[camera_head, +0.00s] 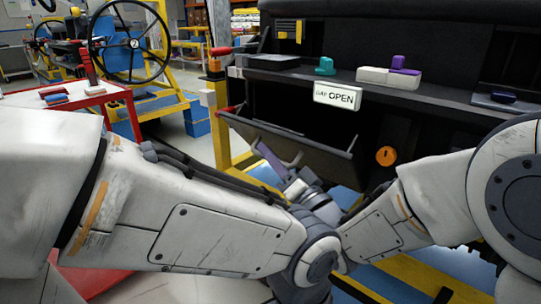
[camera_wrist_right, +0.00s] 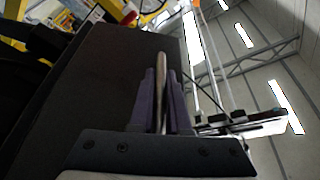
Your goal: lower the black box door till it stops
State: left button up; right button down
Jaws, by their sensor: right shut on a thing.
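The black box door (camera_head: 322,156) hangs tilted open below the dashboard's OPEN label (camera_head: 338,96), with the dark box opening behind it. My right gripper (camera_head: 268,158) is at the door's near edge, seen partly behind my own arms. The dark door panel fills the left of that view. My left gripper cannot be seen; arm links hide the area in front.
The black dashboard (camera_head: 440,103) runs above the door, with a teal piece (camera_head: 325,66) and a white and purple block (camera_head: 390,76) on its ledge. An orange knob (camera_head: 386,156) sits right of the door. A red table (camera_head: 112,95) stands at left.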

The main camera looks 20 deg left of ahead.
jog(key=shift+s+a+f+b, duration=0.15)
jog(key=shift+s+f+b, duration=0.25)
jog(key=shift+f+b, duration=0.2)
jog(key=shift+s, duration=0.1)
jog(key=c, duration=0.9)
grip_release()
jog(key=shift+f, duration=0.1)
